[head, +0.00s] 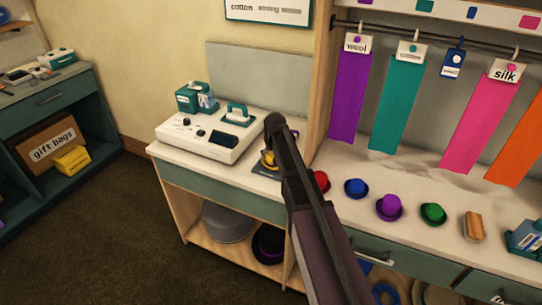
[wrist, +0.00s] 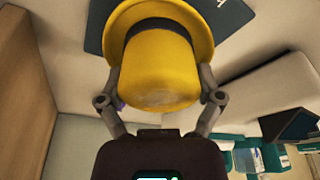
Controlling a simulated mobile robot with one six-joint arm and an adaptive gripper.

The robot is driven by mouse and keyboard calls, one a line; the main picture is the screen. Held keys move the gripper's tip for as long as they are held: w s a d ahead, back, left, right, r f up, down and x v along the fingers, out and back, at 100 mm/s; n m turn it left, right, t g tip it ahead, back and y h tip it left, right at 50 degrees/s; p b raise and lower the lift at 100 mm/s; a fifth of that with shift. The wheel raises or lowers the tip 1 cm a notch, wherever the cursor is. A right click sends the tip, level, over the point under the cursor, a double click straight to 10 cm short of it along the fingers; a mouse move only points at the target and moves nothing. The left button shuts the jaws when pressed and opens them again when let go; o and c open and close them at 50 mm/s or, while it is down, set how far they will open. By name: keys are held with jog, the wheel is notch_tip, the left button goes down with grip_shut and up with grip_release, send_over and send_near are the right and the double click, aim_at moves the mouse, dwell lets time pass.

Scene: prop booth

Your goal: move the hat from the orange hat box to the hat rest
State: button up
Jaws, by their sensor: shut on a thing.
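A yellow hat with a dark band (wrist: 158,75) fills the middle of the wrist view, its crown toward the camera. My gripper (wrist: 160,84) is shut on it, one finger on each side of the crown. In the head view the hat (head: 267,159) is small and partly hidden behind my arm, over the white counter. A dark flat pad with a pale mark (wrist: 228,14) lies behind the brim; the pad also shows in the head view (head: 262,171). I cannot tell whether the brim touches it. I see no orange hat box.
A white machine (head: 207,134) stands on the counter left of the hat. Red, blue (head: 356,188), purple and green small hats stand in a row to the right. Cloth strips (head: 397,110) hang from a rail above. A wooden upright (head: 322,85) stands close behind my arm.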

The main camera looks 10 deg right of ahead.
jog(key=shift+f+b, duration=0.6)
dwell(0.6)
dwell(0.3)
jog(key=o, duration=0.6)
jog(key=s+r+g+p, duration=0.1)
jog(key=s+r+p, duration=0.1)
jog(key=s, duration=0.7)
jog(key=s+r+g+p, duration=0.1)
jog(key=s+r+p, duration=0.1)
jog(key=s, duration=0.8)
jog(key=s+r+g+p, duration=0.1)
jog(key=s+r+p, duration=0.1)
jog(key=s, duration=0.8)
jog(key=shift+s+a+r+p, duration=0.25)
jog(key=shift+a+r+p, duration=0.1)
jog(key=shift+p, duration=0.35)
